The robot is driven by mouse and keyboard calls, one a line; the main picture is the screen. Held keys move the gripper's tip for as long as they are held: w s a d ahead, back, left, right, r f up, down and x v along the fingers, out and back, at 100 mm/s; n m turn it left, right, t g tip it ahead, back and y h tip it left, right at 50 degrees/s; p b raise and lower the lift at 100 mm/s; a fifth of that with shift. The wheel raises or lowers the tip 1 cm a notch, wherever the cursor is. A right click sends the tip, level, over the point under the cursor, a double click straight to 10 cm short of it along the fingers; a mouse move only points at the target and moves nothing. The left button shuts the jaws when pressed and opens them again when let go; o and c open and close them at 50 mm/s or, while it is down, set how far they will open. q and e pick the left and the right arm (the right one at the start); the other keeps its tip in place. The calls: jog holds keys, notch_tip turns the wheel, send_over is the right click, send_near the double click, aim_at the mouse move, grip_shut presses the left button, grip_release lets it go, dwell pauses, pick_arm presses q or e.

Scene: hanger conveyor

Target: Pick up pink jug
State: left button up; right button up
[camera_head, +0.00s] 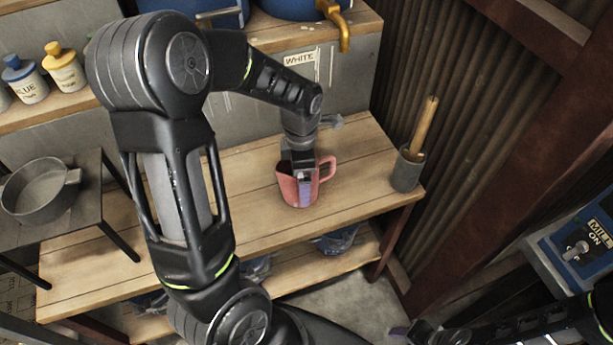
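The pink jug (284,187) stands on the wooden table, its handle (328,167) on the right side. My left gripper (303,188) reaches down over the jug from above, with one finger in front of the jug's near wall. The other finger is hidden, so I cannot tell whether the gripper is closed on the jug. My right gripper (402,333) is at the bottom edge, away from the table and partly cut off; its opening is unclear.
The wooden table (246,215) has free room left of the jug. A grey pot with a wooden pestle (407,169) stands at its right end. A metal pan (40,190) sits on a stand at left. Bottles (63,68) and a brass tap (341,25) are behind.

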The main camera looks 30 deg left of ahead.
dwell(0.6)
pick_arm(q)
jog(key=c, duration=1.7)
notch_tip(320, 180, up, 10)
dwell(0.8)
